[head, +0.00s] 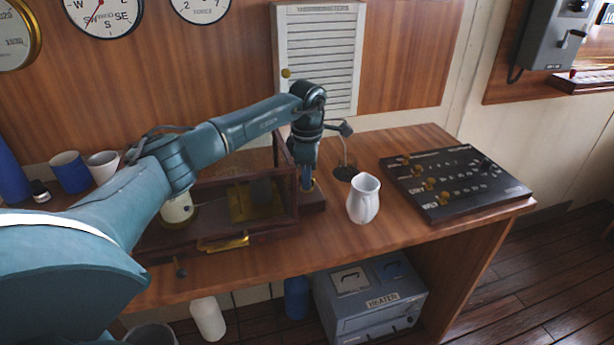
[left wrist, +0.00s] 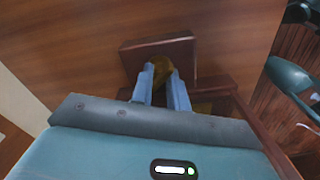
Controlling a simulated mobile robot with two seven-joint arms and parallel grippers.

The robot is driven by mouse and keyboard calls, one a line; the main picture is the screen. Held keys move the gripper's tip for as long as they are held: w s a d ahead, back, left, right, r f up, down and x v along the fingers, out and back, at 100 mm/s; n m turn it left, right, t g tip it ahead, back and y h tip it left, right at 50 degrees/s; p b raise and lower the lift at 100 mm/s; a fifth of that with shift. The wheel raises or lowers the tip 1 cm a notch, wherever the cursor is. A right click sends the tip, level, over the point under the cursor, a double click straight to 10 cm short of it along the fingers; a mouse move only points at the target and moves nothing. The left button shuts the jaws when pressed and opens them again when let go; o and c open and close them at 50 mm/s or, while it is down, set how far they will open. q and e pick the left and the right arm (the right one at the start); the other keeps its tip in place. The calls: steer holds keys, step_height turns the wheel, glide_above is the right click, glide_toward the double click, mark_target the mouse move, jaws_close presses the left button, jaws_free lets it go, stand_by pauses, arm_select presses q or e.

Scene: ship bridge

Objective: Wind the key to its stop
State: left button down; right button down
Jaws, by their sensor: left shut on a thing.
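My left gripper (head: 307,180) reaches down at the right end of a dark wooden case (head: 262,228) with glass panes on the table. In the left wrist view its two blue-grey fingers (left wrist: 162,82) are closed around a brass-coloured piece, which looks like the key (left wrist: 163,66). The key stands against a dark wooden block (left wrist: 182,48) at the case's end. The fingers hide part of the key, and its turn angle cannot be told. In the head view the key is mostly hidden by the gripper. My right gripper is not in view.
A white vase (head: 364,200) stands close right of the gripper, and a thin lamp-like object (head: 346,165) is behind it. A black switch panel (head: 455,182) lies farther right. Blue and white cups (head: 70,172) stand at the left. The table's front right is clear.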

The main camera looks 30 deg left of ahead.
arm_select(q)
steer(key=shift+r, duration=0.1)
stand_by(0.3)
steer(key=c, duration=1.4)
jaws_free()
steer(key=shift+o, duration=0.2)
step_height(320, 180, up, 13)
steer(key=b, duration=0.1)
steer(key=shift+o, duration=0.2)
